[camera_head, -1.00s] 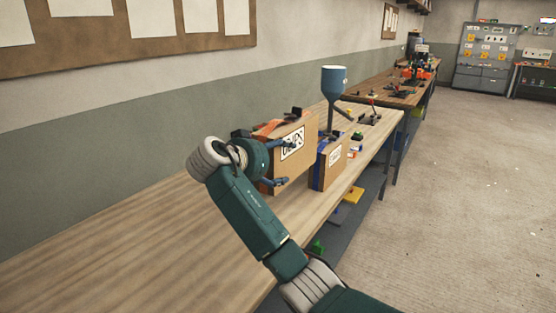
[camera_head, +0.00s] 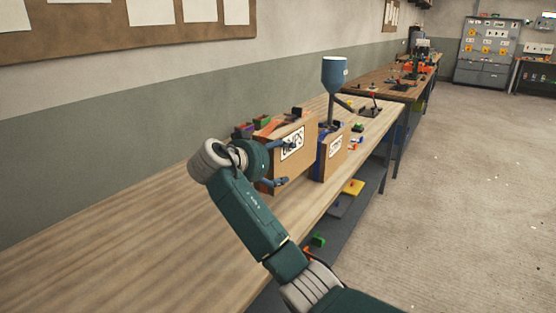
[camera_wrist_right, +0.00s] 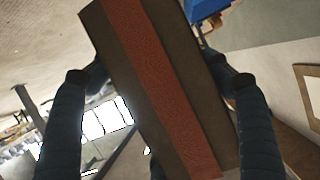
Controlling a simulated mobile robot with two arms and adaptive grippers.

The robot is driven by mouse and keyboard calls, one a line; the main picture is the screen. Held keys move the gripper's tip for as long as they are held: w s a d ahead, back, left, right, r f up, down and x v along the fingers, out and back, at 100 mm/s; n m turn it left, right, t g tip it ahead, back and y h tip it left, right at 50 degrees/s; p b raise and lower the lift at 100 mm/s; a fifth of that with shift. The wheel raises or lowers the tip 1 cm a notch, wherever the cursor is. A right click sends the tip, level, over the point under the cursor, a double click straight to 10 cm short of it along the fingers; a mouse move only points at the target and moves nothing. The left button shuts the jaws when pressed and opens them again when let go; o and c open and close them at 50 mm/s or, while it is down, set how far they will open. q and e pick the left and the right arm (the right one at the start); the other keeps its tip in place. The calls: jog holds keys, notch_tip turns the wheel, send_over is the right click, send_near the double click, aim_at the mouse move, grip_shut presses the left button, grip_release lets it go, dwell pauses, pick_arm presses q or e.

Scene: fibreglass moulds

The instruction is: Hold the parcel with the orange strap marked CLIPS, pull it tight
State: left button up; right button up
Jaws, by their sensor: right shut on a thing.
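The parcel (camera_head: 285,170) is a brown box with an orange strap over its top and a white label on its front. The label reads roughly CLIPS. My right gripper (camera_head: 279,164) has its fingers on either side of this parcel, near the bench's front edge. In the right wrist view the parcel (camera_wrist_right: 125,90) fills the middle, with its orange strap (camera_wrist_right: 165,85) running lengthwise, and my right gripper (camera_wrist_right: 150,65) is shut on it from both sides. Whether the parcel touches the bench is hard to tell. My left gripper is not in view.
A second brown parcel (camera_head: 334,158) with a blue strap and white label stands just right of it on the wooden bench (camera_head: 110,240). A blue funnel (camera_head: 335,74) on a post stands behind. Small coloured items lie beyond. The bench's left part is clear.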

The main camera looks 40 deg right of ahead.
aim_at(278, 188)
jog(key=shift+f+b, duration=0.3)
jog(key=shift+f, duration=0.15)
jog(key=shift+d+f, duration=0.1)
jog(key=shift+f, duration=0.25)
jog(key=shift+f+b, duration=0.15)
jog(key=shift+b, duration=0.15)
jog(key=shift+f, duration=0.3)
jog(key=shift+f+b, duration=0.5)
jog(key=shift+f, duration=0.05)
jog(key=shift+f+b, duration=1.65)
jog(key=shift+f, duration=1.1)
jog(key=shift+f+b, duration=1.1)
jog(key=shift+f, duration=0.7)
pick_arm(q)
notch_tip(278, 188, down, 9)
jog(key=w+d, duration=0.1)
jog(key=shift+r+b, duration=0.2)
jog(key=shift+b, duration=0.25)
pick_arm(e)
jog(key=shift+f, duration=0.7)
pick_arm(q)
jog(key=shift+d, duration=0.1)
